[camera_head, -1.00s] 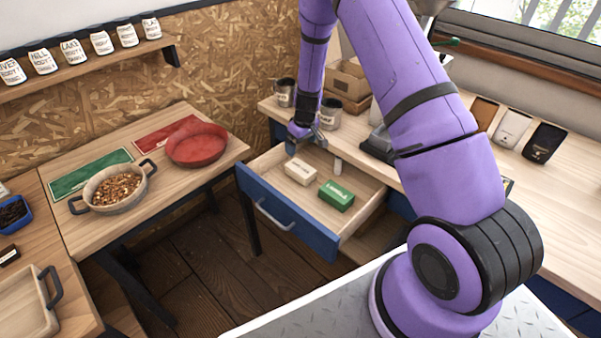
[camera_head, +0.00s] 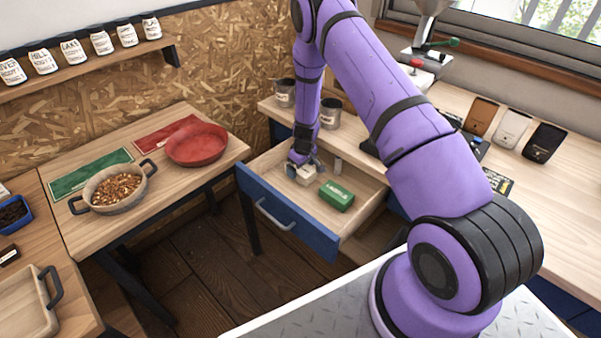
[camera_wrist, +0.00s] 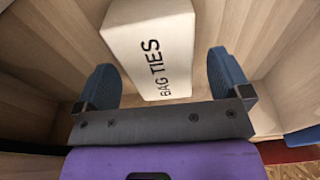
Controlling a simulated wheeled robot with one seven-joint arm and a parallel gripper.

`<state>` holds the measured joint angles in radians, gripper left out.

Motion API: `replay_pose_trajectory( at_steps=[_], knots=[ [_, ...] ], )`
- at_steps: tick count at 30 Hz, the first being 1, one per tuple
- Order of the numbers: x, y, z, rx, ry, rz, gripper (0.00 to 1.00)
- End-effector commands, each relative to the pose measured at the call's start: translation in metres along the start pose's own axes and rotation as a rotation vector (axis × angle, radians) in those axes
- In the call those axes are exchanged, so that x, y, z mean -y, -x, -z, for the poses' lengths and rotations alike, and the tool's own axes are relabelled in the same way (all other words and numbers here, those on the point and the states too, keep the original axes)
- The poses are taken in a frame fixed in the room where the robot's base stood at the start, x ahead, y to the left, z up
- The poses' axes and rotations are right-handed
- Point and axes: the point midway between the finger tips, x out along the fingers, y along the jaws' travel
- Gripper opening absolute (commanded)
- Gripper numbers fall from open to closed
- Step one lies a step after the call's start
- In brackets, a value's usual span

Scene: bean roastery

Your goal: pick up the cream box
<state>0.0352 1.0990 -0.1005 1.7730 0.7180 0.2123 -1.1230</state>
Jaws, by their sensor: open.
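The cream box (camera_head: 306,177) lies in the open drawer (camera_head: 325,212). In the wrist view the cream box (camera_wrist: 150,45) is labelled "BAG TIES" and sits between and just beyond the two blue finger pads. My gripper (camera_head: 302,164) is lowered into the drawer at the box and hides part of it. In the wrist view my gripper (camera_wrist: 162,80) is open, with a gap visible on either side of the box.
A green box (camera_head: 336,196) lies in the drawer to the right of the cream box. Metal canisters (camera_head: 330,113) stand on the counter behind.

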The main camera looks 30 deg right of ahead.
Motion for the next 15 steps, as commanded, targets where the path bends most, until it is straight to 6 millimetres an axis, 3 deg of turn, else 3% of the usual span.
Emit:
replay_pose_trajectory(
  at_steps=[6, 15],
  knots=[
    [-0.001, -0.024, 0.000, 0.000, 0.000, 0.000, 0.96],
    [-0.001, -0.027, 0.001, -0.001, 0.001, 0.000, 0.93]
  ],
)
